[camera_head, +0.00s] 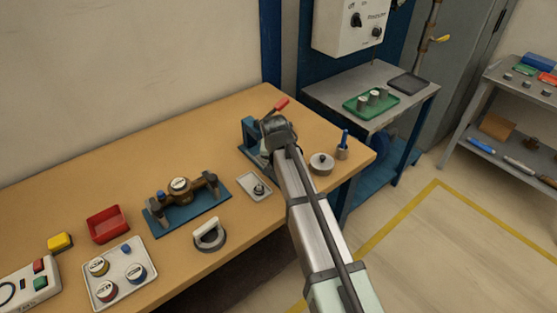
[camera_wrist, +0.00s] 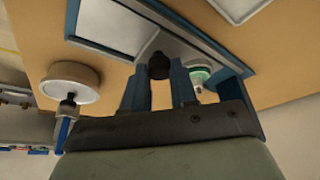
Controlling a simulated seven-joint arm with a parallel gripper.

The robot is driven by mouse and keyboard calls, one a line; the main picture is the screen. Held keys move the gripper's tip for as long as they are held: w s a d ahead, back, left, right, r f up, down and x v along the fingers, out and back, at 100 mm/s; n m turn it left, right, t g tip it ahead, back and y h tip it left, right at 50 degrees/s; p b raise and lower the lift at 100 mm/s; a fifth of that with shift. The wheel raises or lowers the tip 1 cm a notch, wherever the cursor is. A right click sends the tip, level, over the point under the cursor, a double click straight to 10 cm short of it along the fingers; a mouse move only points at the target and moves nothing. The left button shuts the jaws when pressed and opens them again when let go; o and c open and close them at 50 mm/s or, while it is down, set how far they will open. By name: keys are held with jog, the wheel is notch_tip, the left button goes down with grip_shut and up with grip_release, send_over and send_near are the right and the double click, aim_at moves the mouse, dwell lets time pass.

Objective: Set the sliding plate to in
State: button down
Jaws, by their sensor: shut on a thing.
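The blue fixture (camera_head: 249,132) with the sliding plate stands toward the right end of the workbench, and my arm's end covers much of it in the head view. In the wrist view the light grey sliding plate (camera_wrist: 112,24) lies in a blue frame (camera_wrist: 203,40). A dark round knob (camera_wrist: 159,65) sits at the plate's near end. My gripper (camera_wrist: 159,76) has its two blue fingers on either side of this knob and is shut on it. In the head view my gripper's fingertips are hidden. How far the plate is slid cannot be told.
A red-handled lever (camera_head: 277,106) rises behind my gripper. A small tray (camera_head: 255,187) lies in front.

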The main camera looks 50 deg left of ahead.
jog(key=shift+a, duration=2.5)
jog(key=shift+r, duration=0.1)
jog(key=c, duration=0.9)
grip_release()
jog(key=v, duration=1.3)
jog(key=shift+r, duration=0.3)
jog(key=shift+d, duration=0.2)
